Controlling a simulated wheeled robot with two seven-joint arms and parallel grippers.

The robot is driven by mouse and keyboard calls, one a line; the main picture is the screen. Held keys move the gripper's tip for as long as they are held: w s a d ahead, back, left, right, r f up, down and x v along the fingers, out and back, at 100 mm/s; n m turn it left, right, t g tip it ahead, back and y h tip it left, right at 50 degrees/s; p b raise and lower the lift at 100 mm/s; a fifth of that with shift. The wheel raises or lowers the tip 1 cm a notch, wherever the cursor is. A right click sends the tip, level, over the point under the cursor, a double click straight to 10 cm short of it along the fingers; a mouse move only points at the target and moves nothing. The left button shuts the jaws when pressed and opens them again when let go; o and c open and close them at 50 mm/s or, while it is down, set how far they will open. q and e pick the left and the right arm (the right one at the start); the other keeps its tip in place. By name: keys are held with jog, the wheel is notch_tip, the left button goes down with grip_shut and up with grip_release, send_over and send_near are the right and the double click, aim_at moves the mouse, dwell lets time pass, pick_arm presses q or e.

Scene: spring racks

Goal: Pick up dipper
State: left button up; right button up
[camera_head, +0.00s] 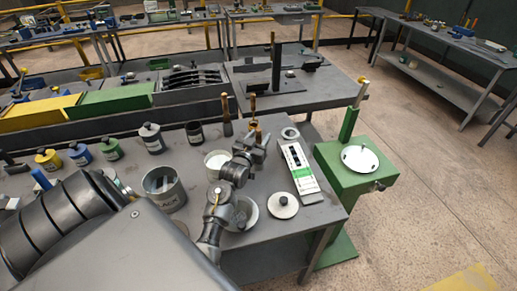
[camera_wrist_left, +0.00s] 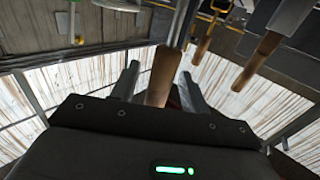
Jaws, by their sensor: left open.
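Several upright tools with wooden handles show near my left gripper, and I cannot tell for sure which is the dipper. My left gripper (camera_head: 257,141) is open above the table. In the left wrist view one brown wooden handle (camera_wrist_left: 163,76) lies between the two spread fingers, and I see no clear grip on it. A second wooden handle (camera_wrist_left: 257,62) and a thinner one (camera_wrist_left: 203,46) are beyond the fingers, to the right. My right gripper is not in view.
The dark table (camera_head: 318,211) holds a grey can (camera_head: 164,190), several coloured bottles, a white box (camera_head: 299,168) and a round lidded dish (camera_head: 283,205). A green stand (camera_head: 342,183) with a white round plate is beside the table's right edge. A rack table is behind.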

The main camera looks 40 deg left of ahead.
pick_arm(q)
jog(key=shift+c, duration=0.8)
jog(key=c, duration=0.8)
jog(key=shift+r, duration=0.15)
